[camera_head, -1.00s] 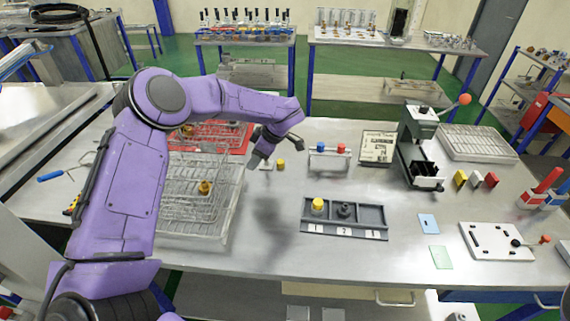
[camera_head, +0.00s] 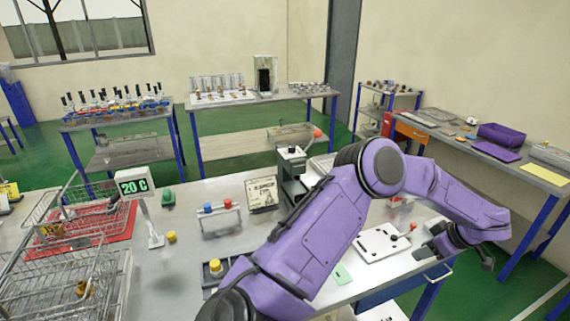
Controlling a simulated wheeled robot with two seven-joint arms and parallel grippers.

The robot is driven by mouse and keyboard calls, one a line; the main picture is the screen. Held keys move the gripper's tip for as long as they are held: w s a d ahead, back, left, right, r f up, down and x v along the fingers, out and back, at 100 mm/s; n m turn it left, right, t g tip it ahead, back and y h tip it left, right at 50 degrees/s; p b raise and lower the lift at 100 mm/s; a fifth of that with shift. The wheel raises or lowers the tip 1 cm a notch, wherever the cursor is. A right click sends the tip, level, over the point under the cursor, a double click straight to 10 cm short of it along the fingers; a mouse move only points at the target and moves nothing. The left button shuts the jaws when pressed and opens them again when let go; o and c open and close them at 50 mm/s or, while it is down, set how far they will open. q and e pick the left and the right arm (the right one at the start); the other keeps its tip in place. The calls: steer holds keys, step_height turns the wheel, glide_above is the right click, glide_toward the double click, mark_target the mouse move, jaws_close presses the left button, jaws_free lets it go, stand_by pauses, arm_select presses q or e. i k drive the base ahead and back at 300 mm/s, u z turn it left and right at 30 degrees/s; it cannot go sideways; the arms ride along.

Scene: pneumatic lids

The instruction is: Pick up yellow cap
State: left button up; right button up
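One small yellow cap (camera_head: 171,237) stands on the table beside the foot of the white display stand. Another yellow cap (camera_head: 215,266) sits in the dark holder (camera_head: 208,283), which my arm partly hides. A yellow-brown piece (camera_head: 83,288) lies in the wire basket at the left. My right gripper is not in view.
A display stand (camera_head: 143,210) reads 20 C. A small rack with blue and red caps (camera_head: 219,212) stands mid-table. Behind my arm is a grey press (camera_head: 291,170). Wire baskets (camera_head: 60,275) fill the left.

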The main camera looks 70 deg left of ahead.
mark_target(171, 236)
steer(key=z, duration=0.55)
steer(key=k, duration=1.2)
steer(key=u, duration=1.6)
